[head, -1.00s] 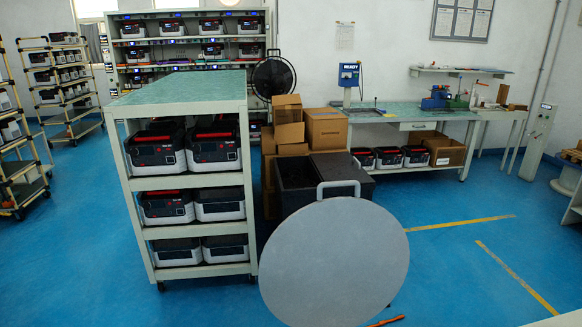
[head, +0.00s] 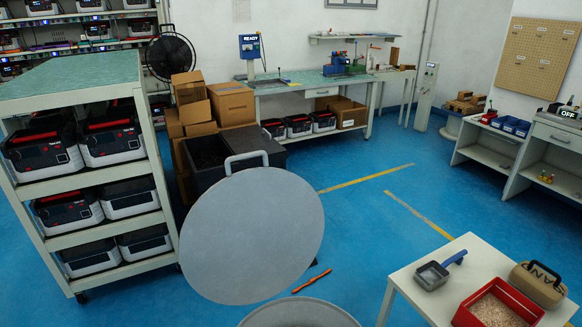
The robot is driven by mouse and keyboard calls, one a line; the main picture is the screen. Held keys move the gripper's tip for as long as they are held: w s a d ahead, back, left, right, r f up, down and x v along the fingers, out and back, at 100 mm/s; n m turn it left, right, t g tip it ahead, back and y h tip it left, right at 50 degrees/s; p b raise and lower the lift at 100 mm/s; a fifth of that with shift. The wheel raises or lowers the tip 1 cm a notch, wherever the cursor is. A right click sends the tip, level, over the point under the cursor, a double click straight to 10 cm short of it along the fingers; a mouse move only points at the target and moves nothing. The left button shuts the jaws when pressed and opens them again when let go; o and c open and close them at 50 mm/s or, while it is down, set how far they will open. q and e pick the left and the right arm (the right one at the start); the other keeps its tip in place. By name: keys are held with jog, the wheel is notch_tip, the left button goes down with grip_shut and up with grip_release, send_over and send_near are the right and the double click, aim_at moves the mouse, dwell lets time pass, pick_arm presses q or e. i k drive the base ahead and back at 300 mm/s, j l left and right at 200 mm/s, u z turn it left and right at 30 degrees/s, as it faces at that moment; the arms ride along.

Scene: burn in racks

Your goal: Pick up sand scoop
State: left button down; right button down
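The sand scoop (head: 433,275) is a small grey metal pan with a blue handle (head: 455,258) pointing up and right. It lies on the left part of a white table (head: 462,250) at the lower right of the head view. Neither of my grippers is in view. Nothing is touching the scoop from above.
A red tray (head: 465,317) of pale grains and a tan sand bag (head: 538,286) share the table. A large grey disc with a handle (head: 252,235) stands upright left of it, behind a round container rim (head: 300,303). An orange stick (head: 312,281) lies on the blue floor.

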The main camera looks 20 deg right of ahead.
aim_at(430, 275)
jog(key=z, duration=1.9)
